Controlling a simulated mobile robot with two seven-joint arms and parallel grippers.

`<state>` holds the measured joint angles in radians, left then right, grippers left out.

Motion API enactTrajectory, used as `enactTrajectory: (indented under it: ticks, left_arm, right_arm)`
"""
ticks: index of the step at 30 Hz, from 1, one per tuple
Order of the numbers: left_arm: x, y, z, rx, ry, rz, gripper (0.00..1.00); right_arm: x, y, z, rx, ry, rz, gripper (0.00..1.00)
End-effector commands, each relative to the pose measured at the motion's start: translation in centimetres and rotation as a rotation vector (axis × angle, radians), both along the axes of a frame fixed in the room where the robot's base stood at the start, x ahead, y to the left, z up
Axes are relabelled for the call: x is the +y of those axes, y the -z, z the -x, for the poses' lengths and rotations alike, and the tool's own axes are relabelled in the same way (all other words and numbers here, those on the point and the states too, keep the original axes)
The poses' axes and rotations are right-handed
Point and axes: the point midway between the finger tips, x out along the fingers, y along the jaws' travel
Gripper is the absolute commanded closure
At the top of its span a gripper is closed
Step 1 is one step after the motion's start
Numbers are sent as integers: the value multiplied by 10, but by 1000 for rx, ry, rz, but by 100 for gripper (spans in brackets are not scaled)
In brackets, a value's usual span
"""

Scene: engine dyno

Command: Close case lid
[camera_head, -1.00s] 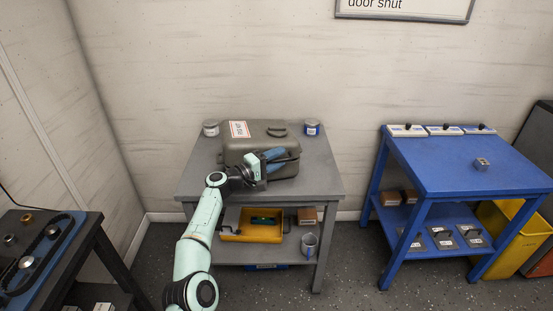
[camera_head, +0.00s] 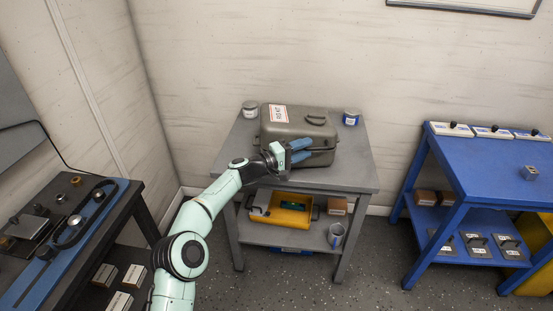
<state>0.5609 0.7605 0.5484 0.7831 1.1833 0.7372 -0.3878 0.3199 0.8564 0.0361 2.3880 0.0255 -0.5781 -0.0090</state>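The grey-brown case (camera_head: 297,124) sits on top of the grey table (camera_head: 345,178). Its lid, with a white and red label and a handle, lies down on the base and looks shut. The front seam is partly hidden by my gripper. My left gripper (camera_head: 306,150) is at the front of the case, its two blue fingers pointing right with a gap between them. Nothing shows between the fingers. I cannot tell whether they touch the case. My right gripper is out of view.
Small tins stand left (camera_head: 250,109) and right (camera_head: 351,117) of the case. The table's lower shelf holds a yellow tray (camera_head: 291,220) and a mug (camera_head: 336,236). A blue table (camera_head: 490,165) stands right, a dark bench (camera_head: 130,205) left. Floor is clear between the tables.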

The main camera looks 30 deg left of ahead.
Motion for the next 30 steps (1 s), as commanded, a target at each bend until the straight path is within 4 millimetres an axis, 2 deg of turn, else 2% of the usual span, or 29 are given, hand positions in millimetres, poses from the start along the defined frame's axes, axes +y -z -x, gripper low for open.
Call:
enactTrajectory:
  ticks: [9, 15, 21, 30]
  left_arm:
    - [27, 2, 48, 4, -3, -3, 62]
    - [40, 4, 73, 3, -2, -3, 62]
    - [43, 4, 82, 0, 0, -1, 62]
    - [43, 5, 82, 1, 0, 0, 62]
  right_arm:
    - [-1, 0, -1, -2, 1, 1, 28]
    - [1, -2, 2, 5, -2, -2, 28]
    - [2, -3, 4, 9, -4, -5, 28]
    - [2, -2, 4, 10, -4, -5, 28]
